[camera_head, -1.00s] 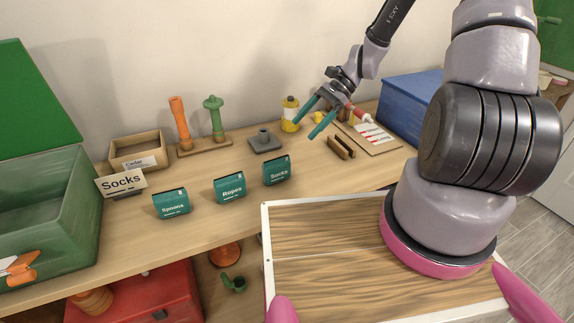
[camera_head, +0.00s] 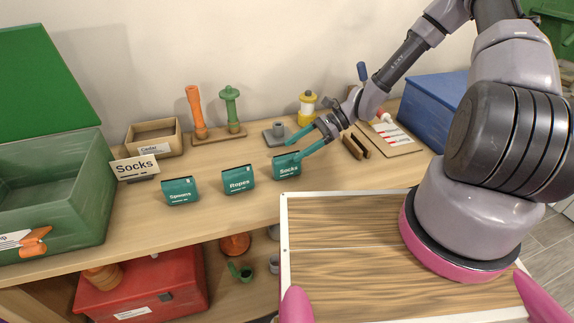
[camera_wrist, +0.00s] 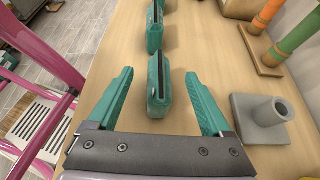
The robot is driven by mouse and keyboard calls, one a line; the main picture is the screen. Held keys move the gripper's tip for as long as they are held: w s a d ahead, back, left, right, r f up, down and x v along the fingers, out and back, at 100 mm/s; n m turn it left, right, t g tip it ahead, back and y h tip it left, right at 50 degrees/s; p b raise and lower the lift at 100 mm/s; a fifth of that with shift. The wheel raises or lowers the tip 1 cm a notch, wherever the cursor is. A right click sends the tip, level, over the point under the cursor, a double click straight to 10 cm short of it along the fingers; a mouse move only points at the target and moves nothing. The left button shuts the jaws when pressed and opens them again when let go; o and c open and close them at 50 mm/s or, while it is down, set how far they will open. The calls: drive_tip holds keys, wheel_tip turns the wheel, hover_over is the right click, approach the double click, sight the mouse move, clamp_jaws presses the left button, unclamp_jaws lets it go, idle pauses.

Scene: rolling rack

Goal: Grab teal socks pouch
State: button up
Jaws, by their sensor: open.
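The teal pouch labelled Socks (camera_head: 286,166) stands upright on the wooden shelf, right-most in a row of three teal pouches. My gripper (camera_head: 294,148) is open and empty at its upper right, with one teal finger near the pouch's top right edge and the other behind it. In the wrist view, the nearest pouch, which I take as the Socks one (camera_wrist: 161,92), appears end-on between my open fingers (camera_wrist: 160,75). I cannot tell whether the fingertips are down around it or still above it.
The Ropes pouch (camera_head: 238,180) and Spoons pouch (camera_head: 180,191) stand to the left. A grey stand (camera_head: 277,135) is close behind the Socks pouch. A yellow bottle (camera_head: 307,108), brown holder (camera_head: 356,146) and clipboard (camera_head: 392,138) are nearby. The shelf front is clear.

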sight(288, 153)
drive_tip(key=x, duration=0.4)
drive_tip(key=shift+w+f, duration=0.1)
drive_tip(key=shift+f, duration=0.1)
clamp_jaws()
drive_tip(key=shift+r, duration=0.1)
